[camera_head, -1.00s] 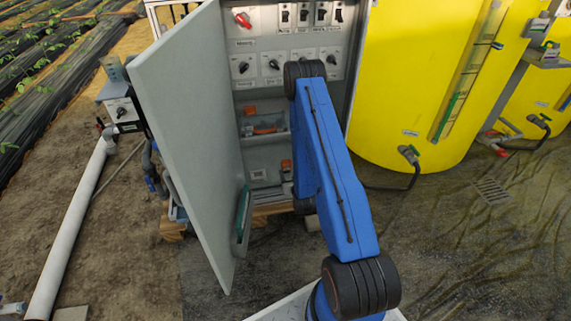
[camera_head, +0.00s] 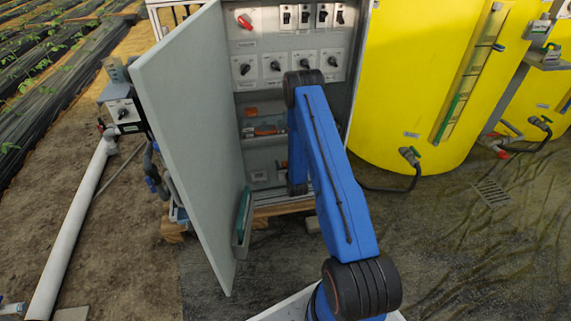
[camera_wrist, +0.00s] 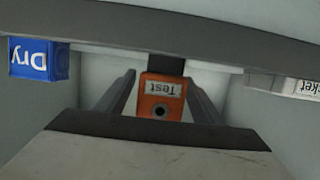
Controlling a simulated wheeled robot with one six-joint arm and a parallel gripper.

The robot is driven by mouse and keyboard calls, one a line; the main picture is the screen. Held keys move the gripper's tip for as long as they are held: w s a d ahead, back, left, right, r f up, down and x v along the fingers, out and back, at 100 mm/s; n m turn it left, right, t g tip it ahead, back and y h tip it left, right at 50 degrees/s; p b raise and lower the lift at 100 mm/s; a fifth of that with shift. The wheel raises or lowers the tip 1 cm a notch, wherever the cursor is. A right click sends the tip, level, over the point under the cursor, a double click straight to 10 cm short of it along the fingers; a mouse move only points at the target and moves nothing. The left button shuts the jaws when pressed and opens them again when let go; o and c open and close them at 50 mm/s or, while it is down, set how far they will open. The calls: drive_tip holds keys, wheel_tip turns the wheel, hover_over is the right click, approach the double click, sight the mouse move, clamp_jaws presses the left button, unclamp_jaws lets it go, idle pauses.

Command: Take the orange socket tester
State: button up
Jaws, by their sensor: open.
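The orange socket tester (camera_wrist: 161,98) is a small orange block with a white "Test" label, upside down in the wrist view, and a dark round spot. My gripper (camera_wrist: 160,82) is open, with one finger on each side of the tester. The tester sits between the fingers near the middle of the picture; I cannot tell whether either finger touches it. In the head view my arm reaches into the grey cabinet (camera_head: 190,130) and hides the gripper. A bit of orange shows beside my arm low in the cabinet, too small to identify.
A blue "Dry" block (camera_wrist: 38,60) is at left in the wrist view, and a white label (camera_wrist: 297,86) ending in "cket" at right. A grey bar (camera_wrist: 110,35) crosses above. The open cabinet door stands left of my arm; a yellow tank (camera_head: 430,90) stands right.

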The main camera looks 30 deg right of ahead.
drive_tip(key=shift+w, duration=0.15)
drive_tip(key=c, duration=1.2)
drive_tip(key=shift+r, duration=0.15)
drive_tip(key=shift+r, duration=1.3)
drive_tip(key=shift+r, duration=0.15)
